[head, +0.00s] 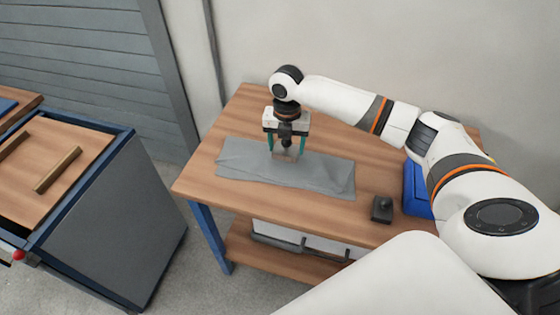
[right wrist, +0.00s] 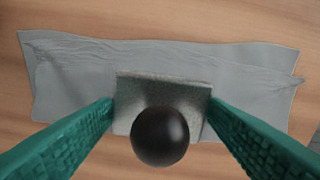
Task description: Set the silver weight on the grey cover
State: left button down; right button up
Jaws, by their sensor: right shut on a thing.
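The grey cover (head: 325,173) lies spread and slightly wrinkled on the wooden table. It also fills the middle of the right wrist view (right wrist: 75,85). My right gripper (head: 287,150) is over the left part of the cover, pointing down. Its green fingers are shut on the silver weight (right wrist: 165,92), a square block with a round black knob (right wrist: 160,136) on top. In the head view the weight is small and partly hidden by the fingers. I cannot tell whether its underside touches the cover. My left gripper is not in view.
A dark block with a knob (head: 382,209) stands near the table's front edge, right of the cover. A blue bin (head: 416,190) is at the right, partly behind my arm. The wooden table (head: 245,110) is clear behind the cover. A separate workbench (head: 60,170) stands at the left.

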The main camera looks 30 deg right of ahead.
jog(key=shift+d+f, duration=0.1)
jog(key=shift+f, duration=0.6)
notch_tip(320, 180, down, 4)
jog(key=shift+f, duration=0.25)
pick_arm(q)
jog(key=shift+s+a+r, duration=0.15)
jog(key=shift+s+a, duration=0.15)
pick_arm(e)
jog(key=shift+f, duration=0.15)
